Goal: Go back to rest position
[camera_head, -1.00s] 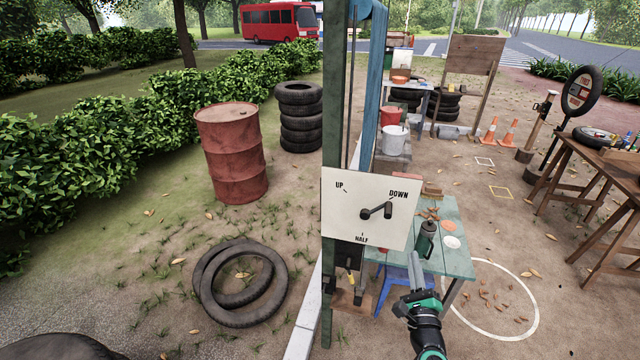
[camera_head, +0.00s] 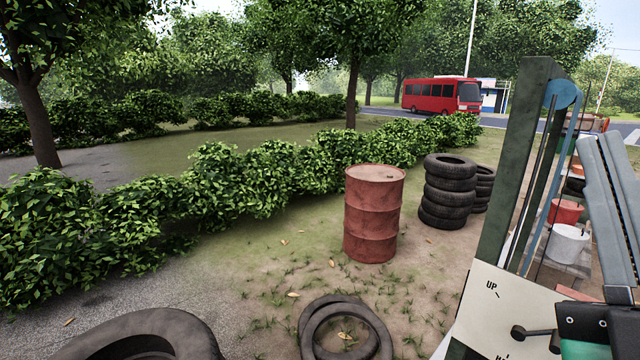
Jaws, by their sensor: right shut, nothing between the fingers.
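My right gripper (camera_head: 606,142) is at the right edge, its grey fingers pointing up and shut with nothing between them. It is close to the camera and covers part of the white lever board (camera_head: 488,318). The board carries the word UP and a dark lever (camera_head: 530,332); its right and lower parts are hidden or cut off. My left gripper is not in view.
A green post (camera_head: 508,160) with a blue belt rises above the board. A rusty red drum (camera_head: 373,215), stacked tyres (camera_head: 448,190) and tyres on the ground (camera_head: 312,328) stand left of it. A large tyre (camera_head: 140,325) is at the bottom left. Grassy ground between is open.

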